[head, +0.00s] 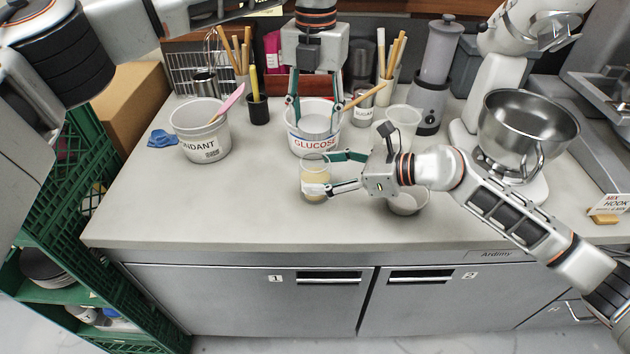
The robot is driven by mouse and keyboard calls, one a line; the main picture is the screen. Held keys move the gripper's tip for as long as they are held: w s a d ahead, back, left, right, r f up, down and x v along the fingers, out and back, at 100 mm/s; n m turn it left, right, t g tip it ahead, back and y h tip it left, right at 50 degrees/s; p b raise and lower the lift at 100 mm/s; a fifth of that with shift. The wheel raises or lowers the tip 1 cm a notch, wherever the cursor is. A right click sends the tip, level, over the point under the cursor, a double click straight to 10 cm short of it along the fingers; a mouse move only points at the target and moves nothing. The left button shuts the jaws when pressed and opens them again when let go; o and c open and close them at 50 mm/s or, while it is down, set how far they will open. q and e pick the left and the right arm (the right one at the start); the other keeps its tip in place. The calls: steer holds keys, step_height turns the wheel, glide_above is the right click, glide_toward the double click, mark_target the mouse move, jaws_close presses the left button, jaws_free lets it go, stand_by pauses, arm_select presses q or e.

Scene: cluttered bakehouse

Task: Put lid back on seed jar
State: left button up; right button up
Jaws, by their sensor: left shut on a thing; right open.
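The seed jar (314,194) is a clear jar with beige contents, standing on the worktop near the middle in the head view. My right gripper (318,172) reaches in from the right. It is open, with one finger by the jar's upper part and the other across its lower part; I cannot tell if they touch it. My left gripper (315,117) points down from above, behind the jar. It is shut on a pale round lid (316,124), which appears in front of the white GLUCOSE tub (299,140). The lid is apart from the jar.
The worktop (230,205) is clear at the front left. A FONDANT tub (186,145) and blue cloth (162,138) stand left. A small bowl (408,206) and clear container (408,122) are close to my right gripper. A blender (438,75) and mixer bowl (515,125) stand right.

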steer(key=shift+x, duration=1.25)
steer(key=c, duration=1.7)
arm_select(q)
steer(key=shift+w+f, duration=0.1)
steer(key=shift+f, duration=2.4)
steer(key=shift+f, duration=0.9)
steer(key=shift+f, duration=0.6)
